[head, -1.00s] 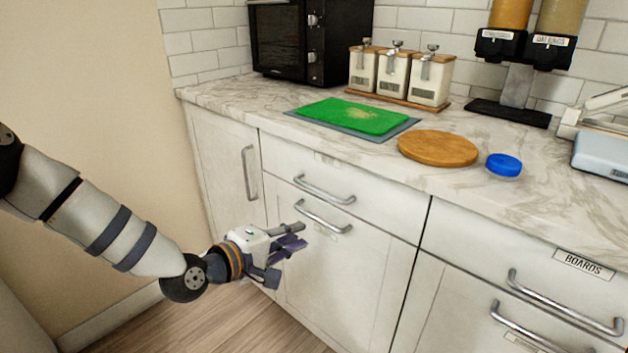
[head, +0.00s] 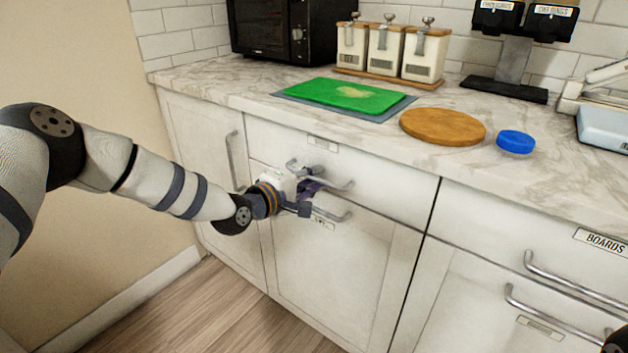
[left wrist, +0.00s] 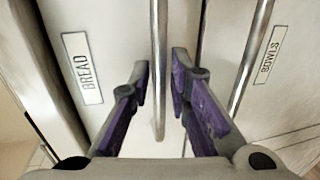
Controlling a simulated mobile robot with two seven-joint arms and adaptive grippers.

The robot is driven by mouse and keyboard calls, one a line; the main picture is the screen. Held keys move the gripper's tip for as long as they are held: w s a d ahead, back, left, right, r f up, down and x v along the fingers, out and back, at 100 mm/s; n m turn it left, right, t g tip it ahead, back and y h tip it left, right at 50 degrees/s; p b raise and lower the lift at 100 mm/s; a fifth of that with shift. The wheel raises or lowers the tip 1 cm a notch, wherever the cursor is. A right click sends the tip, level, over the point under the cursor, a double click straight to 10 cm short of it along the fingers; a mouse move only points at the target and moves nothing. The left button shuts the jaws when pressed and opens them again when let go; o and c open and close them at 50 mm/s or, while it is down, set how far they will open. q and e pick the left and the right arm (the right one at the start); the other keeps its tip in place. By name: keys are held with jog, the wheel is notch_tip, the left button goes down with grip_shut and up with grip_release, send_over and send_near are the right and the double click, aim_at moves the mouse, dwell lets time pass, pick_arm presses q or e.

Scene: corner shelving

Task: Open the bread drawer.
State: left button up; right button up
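The bread drawer (head: 385,187) is the white drawer below the counter, shut flush with the cabinet front. Its label, reading BREAD (left wrist: 82,68), shows in the left wrist view. My left gripper (head: 312,188) is at this drawer's bar handle (head: 342,186) and hides part of it. In the left wrist view the open purple-padded fingers (left wrist: 161,78) stand on either side of the bread handle (left wrist: 158,95), with gaps showing. I cannot tell how deep the bar lies between them.
The BOWLS door (head: 335,270) is just below, with its handle (head: 331,214) close to the lower finger. The BOARDS drawer (head: 480,223) is at right. A green board (head: 345,95), round wooden board (head: 442,126) and blue lid (head: 515,142) lie on the counter (head: 220,88).

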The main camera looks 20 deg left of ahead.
pick_arm(q)
jog(key=shift+w, duration=0.15)
grip_shut()
